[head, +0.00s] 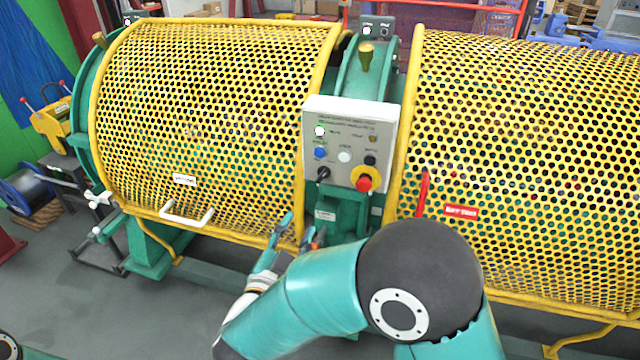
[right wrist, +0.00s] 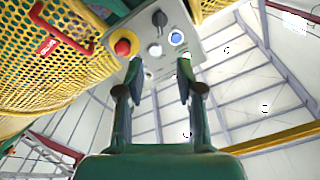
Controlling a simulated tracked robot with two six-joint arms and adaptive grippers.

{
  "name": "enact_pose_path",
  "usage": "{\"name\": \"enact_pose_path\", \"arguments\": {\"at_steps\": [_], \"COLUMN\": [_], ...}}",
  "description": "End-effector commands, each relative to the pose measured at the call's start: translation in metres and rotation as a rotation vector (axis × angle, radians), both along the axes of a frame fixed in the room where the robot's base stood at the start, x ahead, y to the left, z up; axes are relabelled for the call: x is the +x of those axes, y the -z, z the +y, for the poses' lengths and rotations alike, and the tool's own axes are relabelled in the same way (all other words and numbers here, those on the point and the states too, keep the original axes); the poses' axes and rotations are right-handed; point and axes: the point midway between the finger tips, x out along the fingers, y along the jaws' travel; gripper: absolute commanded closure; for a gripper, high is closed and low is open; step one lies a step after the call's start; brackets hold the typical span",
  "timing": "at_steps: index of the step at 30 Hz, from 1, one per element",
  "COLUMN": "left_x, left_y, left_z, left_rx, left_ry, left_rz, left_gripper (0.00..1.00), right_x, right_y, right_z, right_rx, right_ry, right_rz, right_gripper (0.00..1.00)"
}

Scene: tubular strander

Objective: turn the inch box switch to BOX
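The inch box switch appears to be the black selector knob (head: 323,173) at the lower left of the grey control box (head: 351,112); its label is too small to read. The knob (right wrist: 159,18) also shows at the top of the right wrist view, upside down. My right gripper (head: 303,227) is below the box and a little left of the knob, apart from it. In the right wrist view its two fingers (right wrist: 160,70) stand apart with nothing between them, pointing up toward the box. My left gripper is not in view.
A red emergency button on yellow (head: 364,182) sits right of the knob, with blue, white and black buttons nearby. Yellow mesh guards (head: 215,110) flank the box. The left guard has a white handle (head: 187,217), the right a red handle (head: 422,192).

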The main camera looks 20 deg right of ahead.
Motion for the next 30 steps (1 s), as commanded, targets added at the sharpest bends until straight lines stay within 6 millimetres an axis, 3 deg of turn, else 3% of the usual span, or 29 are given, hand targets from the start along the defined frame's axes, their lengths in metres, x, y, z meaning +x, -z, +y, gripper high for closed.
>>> {"name": "enact_pose_path", "arguments": {"at_steps": [5,21,30], "left_x": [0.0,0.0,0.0], "left_y": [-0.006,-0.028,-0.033], "left_z": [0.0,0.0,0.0], "left_rx": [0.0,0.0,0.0], "left_ry": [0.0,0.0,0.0], "left_rz": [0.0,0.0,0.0], "left_gripper": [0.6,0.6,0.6], "right_x": [0.017,0.109,0.134], "right_y": [-0.002,-0.001,0.0], "right_z": [-0.013,-0.075,-0.091], "right_rx": [-0.001,-0.002,-0.002], "right_ry": [0.008,0.004,0.001], "right_rz": [-0.001,0.001,0.001], "right_gripper": [0.64,0.64,0.64]}}
